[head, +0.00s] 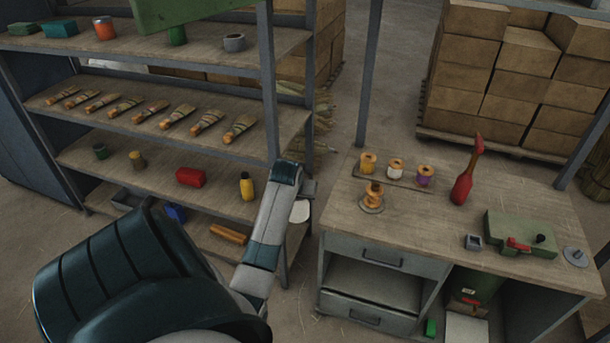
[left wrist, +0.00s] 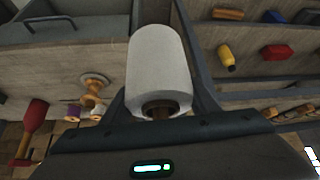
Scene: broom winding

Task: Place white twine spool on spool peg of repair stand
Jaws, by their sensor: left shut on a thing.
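The white twine spool (left wrist: 160,65), a white cylinder with a brown core, fills the middle of the left wrist view. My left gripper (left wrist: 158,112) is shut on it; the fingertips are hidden. In the head view my left gripper (head: 309,188) is left of the workbench, with the spool's white side (head: 300,211) showing below it. On the bench's right part is a green block with a red part (head: 520,235). A grey disc with a short upright peg (head: 577,256) is beside it. I cannot tell which belongs to the repair stand. My right gripper is not in view.
Shelves with an upright post (head: 268,80) stand left. The bench's front middle is clear.

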